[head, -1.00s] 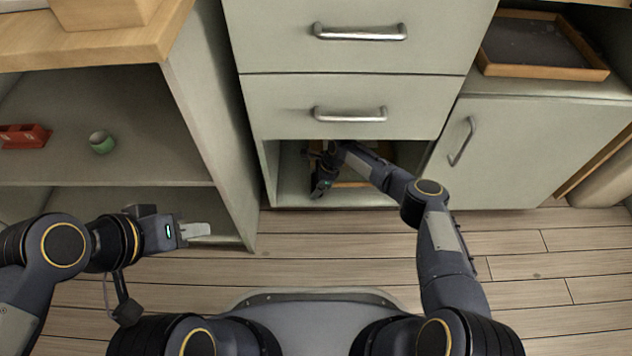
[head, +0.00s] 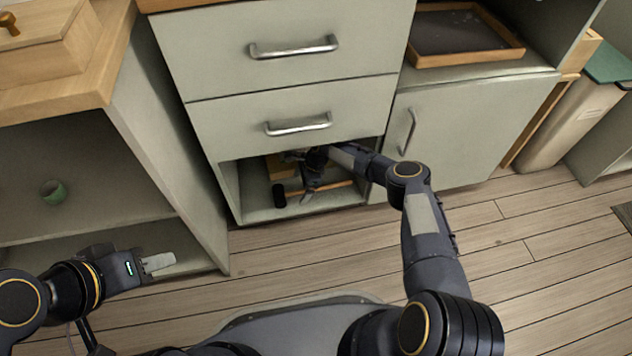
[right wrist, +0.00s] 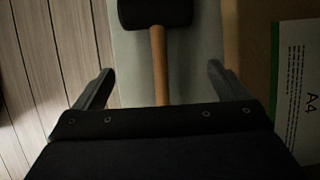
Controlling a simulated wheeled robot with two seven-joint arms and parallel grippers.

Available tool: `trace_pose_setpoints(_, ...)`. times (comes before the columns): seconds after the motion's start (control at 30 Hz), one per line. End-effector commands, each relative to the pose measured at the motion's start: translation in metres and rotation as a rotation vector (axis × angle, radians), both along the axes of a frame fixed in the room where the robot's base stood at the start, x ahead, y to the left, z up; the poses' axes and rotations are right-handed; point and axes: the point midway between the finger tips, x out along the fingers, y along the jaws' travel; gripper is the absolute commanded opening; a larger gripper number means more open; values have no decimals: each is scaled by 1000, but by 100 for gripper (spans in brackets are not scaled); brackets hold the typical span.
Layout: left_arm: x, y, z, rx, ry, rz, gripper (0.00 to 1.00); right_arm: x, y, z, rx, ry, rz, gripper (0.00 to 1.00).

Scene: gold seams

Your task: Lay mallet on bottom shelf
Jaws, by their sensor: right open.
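The mallet has a black head (head: 279,195) and a wooden handle (head: 329,187). It lies on the bottom shelf (head: 262,214) in the open bay under the two drawers. In the right wrist view the mallet's handle (right wrist: 160,65) runs between the fingers, with the black head (right wrist: 155,12) beyond them. My right gripper (head: 310,186) is inside the bay at the handle. It also shows in the right wrist view (right wrist: 160,85), with its fingers spread wide and clear of the handle. My left gripper (head: 158,262) is at the lower left, in front of the left cabinet; its finger gap is unclear.
A box with a label reading A4 (right wrist: 298,100) is beside the mallet. The drawers above have metal handles (head: 298,126). The wooden floor (head: 300,250) in front is clear.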

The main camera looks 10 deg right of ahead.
Motion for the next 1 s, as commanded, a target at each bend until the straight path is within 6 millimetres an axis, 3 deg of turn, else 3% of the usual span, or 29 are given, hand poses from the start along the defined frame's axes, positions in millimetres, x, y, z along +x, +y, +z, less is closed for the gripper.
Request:
trace_pose_setpoints(0.1,0,0,1,0,0,0,36,-1,-19,0,-2,-1,4,94)
trace_pose_setpoints(0.3,0,0,2,0,0,0,36,-2,-34,0,-1,0,11,94)
trace_pose_setpoints(1.0,0,0,2,0,0,0,36,-3,-37,0,0,0,12,94)
